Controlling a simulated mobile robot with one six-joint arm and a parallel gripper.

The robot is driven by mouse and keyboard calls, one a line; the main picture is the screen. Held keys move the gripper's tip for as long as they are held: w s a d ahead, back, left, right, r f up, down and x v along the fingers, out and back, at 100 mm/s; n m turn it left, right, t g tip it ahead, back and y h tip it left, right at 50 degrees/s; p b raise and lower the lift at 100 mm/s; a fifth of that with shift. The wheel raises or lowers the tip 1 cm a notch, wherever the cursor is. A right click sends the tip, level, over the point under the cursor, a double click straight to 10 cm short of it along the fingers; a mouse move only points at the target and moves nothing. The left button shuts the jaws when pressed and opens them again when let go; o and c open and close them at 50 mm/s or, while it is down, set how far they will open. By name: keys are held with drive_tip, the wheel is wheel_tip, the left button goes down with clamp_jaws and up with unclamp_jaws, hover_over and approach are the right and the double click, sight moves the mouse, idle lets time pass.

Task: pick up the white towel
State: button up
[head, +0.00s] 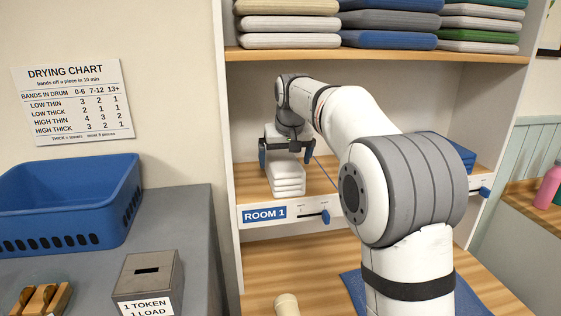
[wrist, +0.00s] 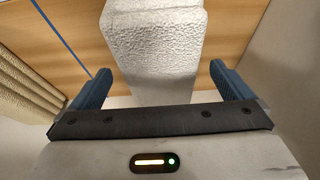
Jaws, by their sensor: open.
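A folded white towel (head: 287,187) shows as a small layered stack on the wooden shelf above the ROOM 1 label. I cannot tell whether it is one towel or several. My gripper (head: 286,156) is over it with its blue fingers spread and pointing down, one on each side of its top. In the wrist view the white towel (wrist: 155,45) has a bumpy weave and lies between the two open fingers, with gaps on both sides. My gripper also shows there (wrist: 161,78), holding nothing.
An upper shelf (head: 380,56) with several folded towels hangs above my arm. A blue line (head: 326,173) marks the shelf right of the white towel. A blue stack (head: 461,157) sits further right. A blue basket (head: 70,203) and token box (head: 148,280) stand on the grey surface at left.

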sight(282, 156)
drive_tip(key=shift+w+a+p, duration=0.15)
drive_tip(key=shift+w+p, duration=0.1)
drive_tip(key=shift+w, duration=0.45)
drive_tip(key=shift+w+a+p, duration=0.1)
drive_tip(key=shift+w+p, duration=0.15)
drive_tip(key=shift+w, duration=0.4)
drive_tip(key=p+x, duration=0.1)
drive_tip(key=x, duration=0.4)
drive_tip(key=shift+w+a, duration=0.1)
drive_tip(key=shift+w, duration=0.05)
drive_tip(key=shift+c, duration=0.2)
drive_tip(key=c, duration=1.1)
drive_tip(key=shift+r, duration=0.1)
drive_tip(key=shift+r+b, duration=0.45)
drive_tip(key=shift+r, duration=0.95)
drive_tip(key=shift+s+r, duration=0.2)
drive_tip(key=shift+s, duration=0.05)
drive_tip(key=s+d+b, duration=0.1)
drive_tip(key=s+b, duration=0.2)
drive_tip(key=s, duration=0.5)
drive_tip(key=s+d+b, duration=0.2)
drive_tip(key=s+b, duration=0.2)
drive_tip(key=s, duration=0.5)
drive_tip(key=shift+d, duration=0.3)
